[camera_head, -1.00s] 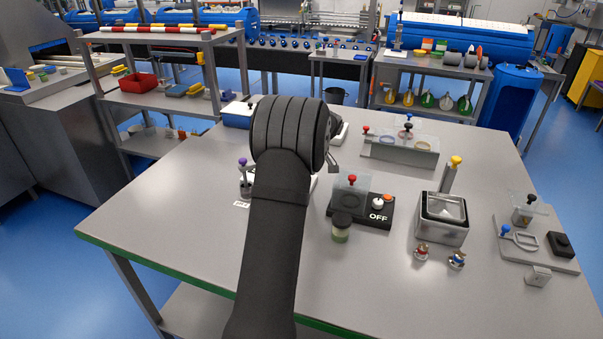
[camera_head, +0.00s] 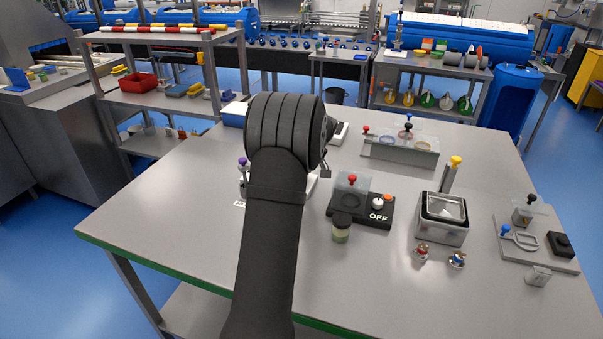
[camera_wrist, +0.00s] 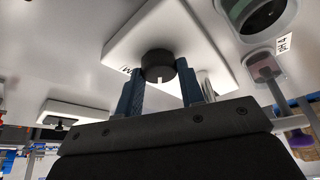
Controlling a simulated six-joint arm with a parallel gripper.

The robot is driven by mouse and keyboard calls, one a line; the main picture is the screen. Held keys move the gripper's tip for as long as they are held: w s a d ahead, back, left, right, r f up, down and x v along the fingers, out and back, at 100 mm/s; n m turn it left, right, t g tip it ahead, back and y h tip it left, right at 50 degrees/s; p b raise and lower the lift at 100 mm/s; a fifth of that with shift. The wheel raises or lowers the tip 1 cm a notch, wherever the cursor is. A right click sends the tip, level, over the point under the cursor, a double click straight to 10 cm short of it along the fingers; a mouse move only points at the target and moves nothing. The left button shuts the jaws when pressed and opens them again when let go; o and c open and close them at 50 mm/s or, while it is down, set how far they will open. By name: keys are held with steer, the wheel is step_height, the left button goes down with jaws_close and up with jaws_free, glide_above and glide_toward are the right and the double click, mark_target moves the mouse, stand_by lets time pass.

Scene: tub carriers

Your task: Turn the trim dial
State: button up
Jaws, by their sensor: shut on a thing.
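The trim dial (camera_wrist: 158,65) is a round black knob with a small white mark on its edge. It sits on a white panel (camera_wrist: 140,36) in the wrist view. My gripper (camera_wrist: 161,75) has its two blue fingers on either side of the dial and is shut on it. In the head view my own arm hides the dial and the fingers. A small printed label on the panel beside the dial is partly covered by a finger.
A purple-knobbed device (camera_head: 243,172) stands just left of my arm. A black box marked OFF (camera_head: 372,213), with a red knob and buttons, lies to the right. A metal tub (camera_head: 443,222) and a grey fixture board (camera_head: 555,259) stand farther right. The front-left tabletop is clear.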

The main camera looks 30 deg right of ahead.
steer(key=shift+m+h, duration=0.4)
steer(key=shift+m, duration=0.7)
steer(key=o, duration=1)
steer(key=shift+r, duration=0.15)
steer(key=a+v, duration=0.1)
steer(key=v, duration=1.6)
steer(key=shift+s+d, duration=0.25)
steer(key=shift+d, duration=0.2)
steer(key=x, duration=1.7)
steer(key=shift+w, duration=0.25)
